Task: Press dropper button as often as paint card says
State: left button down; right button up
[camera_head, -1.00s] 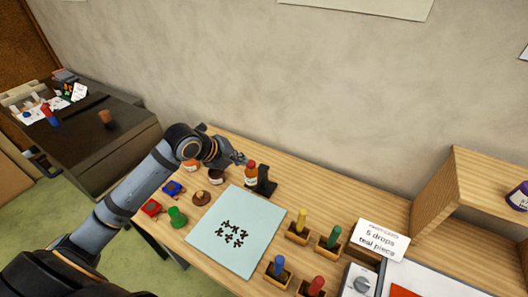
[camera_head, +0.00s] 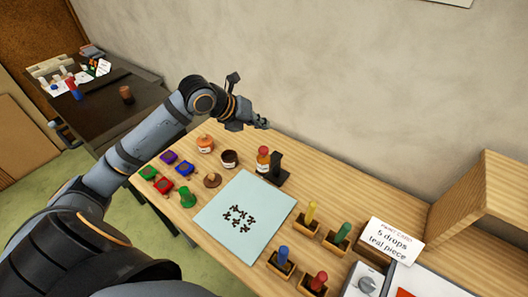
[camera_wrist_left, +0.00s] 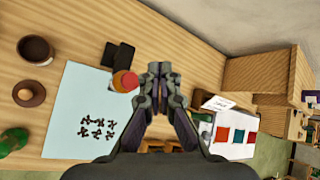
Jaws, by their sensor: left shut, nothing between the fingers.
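The dropper bottle (camera_head: 263,160), orange-brown with a red top, stands upright beside a black stand (camera_head: 278,172). In the left wrist view the red top (camera_wrist_left: 125,80) shows from above, left of my fingers. My left gripper (camera_head: 264,123) is shut and empty, raised above and behind the bottle, apart from it. Its closed fingertips show in the wrist view (camera_wrist_left: 160,68). The white paint card (camera_head: 395,242) reads "5 drops teal piece". My right gripper is not in view.
A pale blue sheet (camera_head: 222,222) with dark splotch shapes lies in front of the bottle. Wooden holders with yellow, green, blue and red pegs stand right of it. Small jars (camera_head: 205,144) and coloured pieces lie left. A wooden shelf (camera_head: 470,195) is at right.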

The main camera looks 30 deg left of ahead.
pick_arm(q)
jog(key=b, duration=0.4)
send_over(261, 150)
notch_tip(261, 150, down, 6)
jog(key=shift+r, duration=0.15)
jog(key=shift+f, duration=0.5)
dwell(0.4)
jog(key=shift+b, duration=0.3)
jog(key=shift+f, duration=0.35)
